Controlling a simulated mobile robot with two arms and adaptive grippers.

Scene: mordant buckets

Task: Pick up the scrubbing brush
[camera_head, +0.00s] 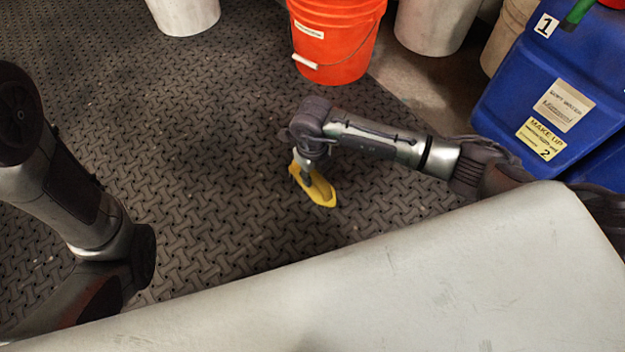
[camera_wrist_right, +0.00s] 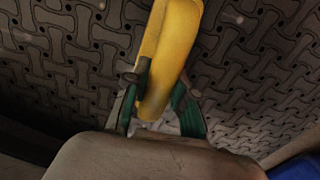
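The scrubbing brush (camera_head: 321,190) is yellow and long, and lies tilted just below my right gripper (camera_head: 305,168) near the middle of the head view. In the right wrist view the yellow brush (camera_wrist_right: 168,55) runs up from between the green-edged fingers of my right gripper (camera_wrist_right: 160,95). A finger touches it on each side, so the gripper looks shut on it. I cannot tell whether the brush touches the floor. My left arm shows at the left of the head view, but its gripper is not in view.
An orange bucket (camera_head: 335,45) with a wire handle stands behind my right arm. Pale buckets (camera_head: 185,12) (camera_head: 435,22) stand at the back. Blue containers (camera_head: 550,85) with labels stand at the right. The dark patterned mat (camera_head: 200,130) is clear around the brush.

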